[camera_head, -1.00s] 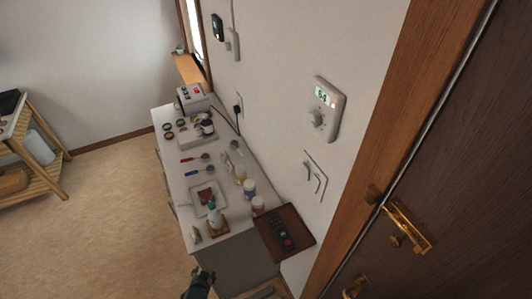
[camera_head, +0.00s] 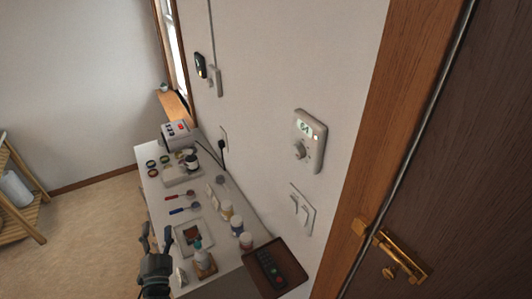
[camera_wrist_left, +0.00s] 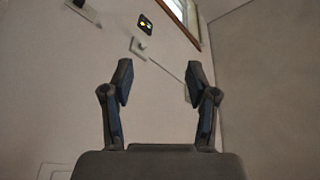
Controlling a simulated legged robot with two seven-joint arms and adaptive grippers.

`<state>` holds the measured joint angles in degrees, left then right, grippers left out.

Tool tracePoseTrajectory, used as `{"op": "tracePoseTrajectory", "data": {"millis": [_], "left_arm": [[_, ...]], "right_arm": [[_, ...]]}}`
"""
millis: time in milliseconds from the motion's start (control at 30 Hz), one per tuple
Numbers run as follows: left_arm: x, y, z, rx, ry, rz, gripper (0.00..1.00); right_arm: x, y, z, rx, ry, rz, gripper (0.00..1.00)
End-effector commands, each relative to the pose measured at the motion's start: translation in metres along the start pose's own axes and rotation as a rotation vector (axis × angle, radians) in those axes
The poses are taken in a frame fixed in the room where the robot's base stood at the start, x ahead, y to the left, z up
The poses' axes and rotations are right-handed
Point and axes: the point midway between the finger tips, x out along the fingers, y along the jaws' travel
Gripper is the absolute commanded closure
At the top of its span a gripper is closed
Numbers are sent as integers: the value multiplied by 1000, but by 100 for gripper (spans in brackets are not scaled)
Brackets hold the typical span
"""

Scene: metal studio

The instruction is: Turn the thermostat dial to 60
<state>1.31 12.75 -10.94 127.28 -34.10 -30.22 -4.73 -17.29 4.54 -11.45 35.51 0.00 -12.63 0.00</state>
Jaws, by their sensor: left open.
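The white thermostat (camera_head: 311,141) is mounted on the wall right of centre in the head view. Its small display (camera_head: 304,127) shows digits that look like 64, though they are small. Its round dial (camera_head: 300,151) sits at the lower left of the body. My left gripper (camera_head: 157,236) is at the bottom left of the head view, beside the cabinet's near left edge and well apart from the thermostat. In the left wrist view its two fingers (camera_wrist_left: 158,80) are spread with nothing between them. The thermostat is not in the wrist view. My right gripper is not in view.
A white cabinet (camera_head: 222,195) along the wall bears jars, spoons and a white device (camera_head: 175,135). A brown tray (camera_head: 275,268) with a remote stands at its near end. Light switches (camera_head: 302,208) are below the thermostat. A wooden door (camera_head: 455,170) with brass latch is right.

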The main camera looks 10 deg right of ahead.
Motion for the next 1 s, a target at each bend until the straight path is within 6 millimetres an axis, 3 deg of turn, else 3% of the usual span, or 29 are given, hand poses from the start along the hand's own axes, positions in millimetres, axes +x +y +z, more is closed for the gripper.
{"op": "tracePoseTrajectory", "data": {"millis": [33, 67, 100, 200, 300, 333, 433, 500, 633, 833, 1000], "left_arm": [[15, -27, -42, 76, 145, -81, 42], [20, -42, -70, 133, 241, -131, 42], [23, -62, -111, 224, 382, -205, 42], [7, -98, -219, 522, 764, -401, 42], [-26, -102, -298, 881, 1100, -558, 42], [-34, -98, -314, 996, 1184, -594, 42], [-50, -83, -343, 1366, 1394, -663, 42], [-51, -75, -348, 1592, 1479, -675, 42], [-43, -70, -346, 1878, 1547, -650, 42], [-36, -65, -348, 1991, 1564, -626, 42], [-30, -44, -369, 1984, 1567, -626, 42]], "right_arm": [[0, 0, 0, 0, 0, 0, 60], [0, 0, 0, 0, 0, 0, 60], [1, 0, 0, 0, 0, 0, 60], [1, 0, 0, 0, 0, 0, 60], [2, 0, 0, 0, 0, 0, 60], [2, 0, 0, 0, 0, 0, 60], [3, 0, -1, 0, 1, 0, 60], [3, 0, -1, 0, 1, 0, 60], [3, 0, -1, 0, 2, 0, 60], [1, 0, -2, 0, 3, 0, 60], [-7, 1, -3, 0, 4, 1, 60]]}}
